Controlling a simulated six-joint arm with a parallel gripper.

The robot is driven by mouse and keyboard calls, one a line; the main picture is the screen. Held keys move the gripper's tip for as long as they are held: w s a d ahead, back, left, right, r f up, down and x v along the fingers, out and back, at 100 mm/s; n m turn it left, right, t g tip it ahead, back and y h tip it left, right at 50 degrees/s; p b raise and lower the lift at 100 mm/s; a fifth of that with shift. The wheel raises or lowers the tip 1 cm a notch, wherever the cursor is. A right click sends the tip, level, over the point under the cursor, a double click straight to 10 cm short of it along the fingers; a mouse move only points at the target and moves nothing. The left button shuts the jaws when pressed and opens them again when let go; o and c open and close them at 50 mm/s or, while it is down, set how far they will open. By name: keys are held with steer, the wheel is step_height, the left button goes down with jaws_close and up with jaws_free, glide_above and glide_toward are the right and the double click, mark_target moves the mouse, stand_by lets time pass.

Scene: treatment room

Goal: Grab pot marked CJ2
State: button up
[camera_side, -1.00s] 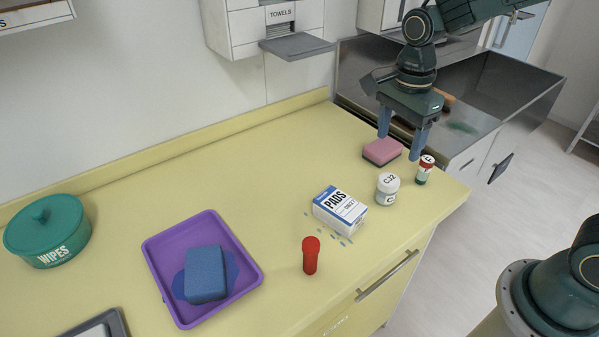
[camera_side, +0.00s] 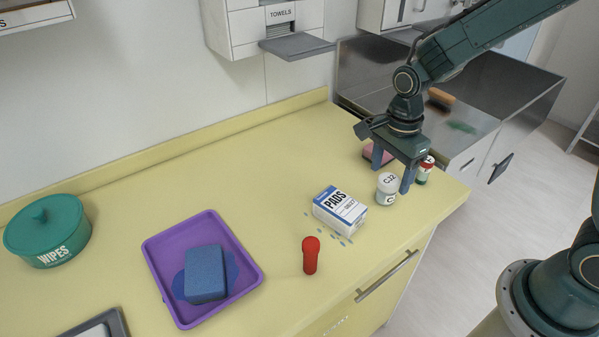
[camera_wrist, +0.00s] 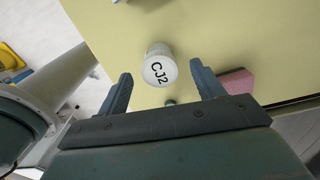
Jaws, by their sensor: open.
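The pot marked CJ2 (camera_side: 386,190) is a small white-lidded jar standing upright near the right end of the yellow counter. In the wrist view its lid (camera_wrist: 159,70) shows the letters CJ2, ahead of and between the two fingers. My gripper (camera_side: 392,175) is open and empty, with its fingers low over the counter around the back of the pot. In the wrist view my gripper (camera_wrist: 160,88) has a wide gap between its fingers. I cannot tell whether either finger touches the pot.
A pink sponge (camera_side: 374,153) lies partly hidden behind the left finger. A PADS box (camera_side: 340,211) stands just left of the pot. A red object (camera_side: 311,256) stands nearer the front edge.

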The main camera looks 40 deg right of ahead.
mark_target(388, 180)
steer(key=shift+a+f, duration=0.1)
steer(key=shift+f, duration=2.5)
steer(key=c, duration=1.1)
steer(key=shift+o, duration=0.2)
steer(key=shift+r, duration=0.15)
step_height(388, 180, up, 20)
